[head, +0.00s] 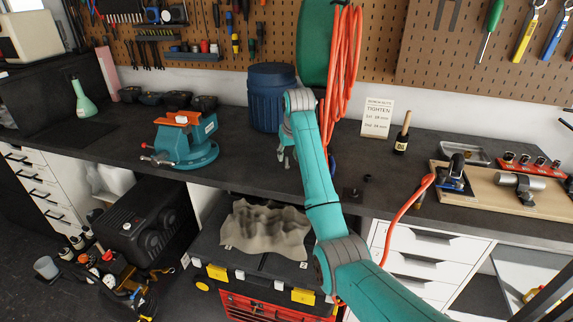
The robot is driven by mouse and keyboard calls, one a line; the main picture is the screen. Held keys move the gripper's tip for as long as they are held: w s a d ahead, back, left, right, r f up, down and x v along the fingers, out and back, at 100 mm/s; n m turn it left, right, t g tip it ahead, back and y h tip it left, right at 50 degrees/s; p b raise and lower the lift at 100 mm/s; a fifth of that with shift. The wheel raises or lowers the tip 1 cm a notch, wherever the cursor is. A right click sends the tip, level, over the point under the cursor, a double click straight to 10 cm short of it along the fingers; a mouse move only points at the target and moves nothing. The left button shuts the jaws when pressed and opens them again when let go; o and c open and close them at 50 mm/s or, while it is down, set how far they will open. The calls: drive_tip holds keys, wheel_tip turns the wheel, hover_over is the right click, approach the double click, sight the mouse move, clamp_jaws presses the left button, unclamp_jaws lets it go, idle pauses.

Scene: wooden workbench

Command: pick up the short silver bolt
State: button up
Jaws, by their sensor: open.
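I cannot make out a short silver bolt with certainty in the head view. Two small dark items, one a little upright piece (353,193) and one a small round piece (368,178), stand on the dark bench top to the right of my arm; they are too small to identify. My gripper (284,158) is at the end of the teal arm, over the bench in front of the blue barrel. It is open, small and partly hidden by my wrist. I see nothing held between its fingers.
A teal vise (184,145) stands left of my gripper, a blue barrel (265,97) behind it. An orange hose (340,75) hangs behind my arm.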

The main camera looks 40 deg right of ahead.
sight(287, 158)
drive_tip(key=shift+x, duration=1.75)
drive_tip(key=shift+w+a, duration=0.1)
clamp_jaws()
drive_tip(key=shift+r, duration=0.1)
